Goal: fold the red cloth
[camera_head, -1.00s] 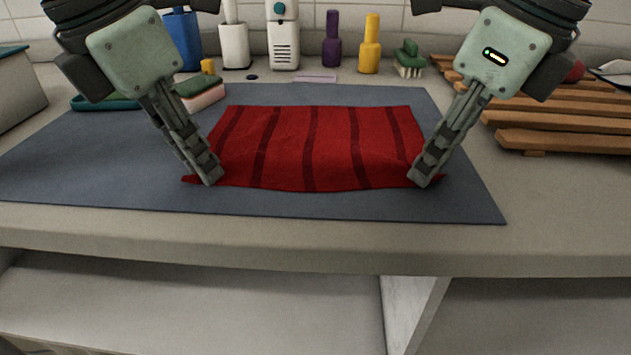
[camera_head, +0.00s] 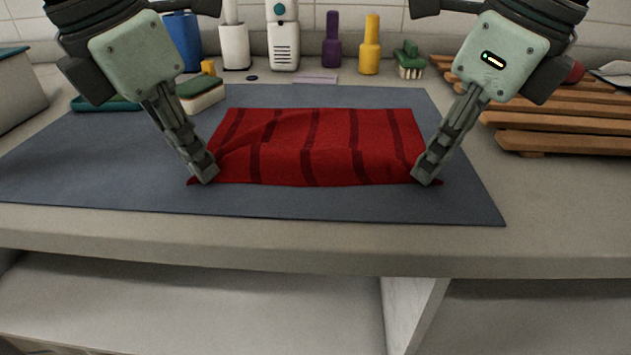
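The red cloth (camera_head: 330,140) with dark stripes lies spread on the blue-grey mat (camera_head: 110,165). Its near edge is bunched and slightly raised, with wrinkles running in from the near corners. My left gripper (camera_head: 207,172) is shut on the cloth's near left corner. My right gripper (camera_head: 426,174) is shut on the near right corner. Small bits of cloth stick out past both fingertips. The far edge lies flat on the mat.
A sponge (camera_head: 202,95) sits at the mat's back left. Bottles, a yellow one (camera_head: 371,45) and a purple one (camera_head: 332,42), and a green brush (camera_head: 409,60) stand at the back. A wooden rack (camera_head: 560,115) lies right. The mat's front strip is clear.

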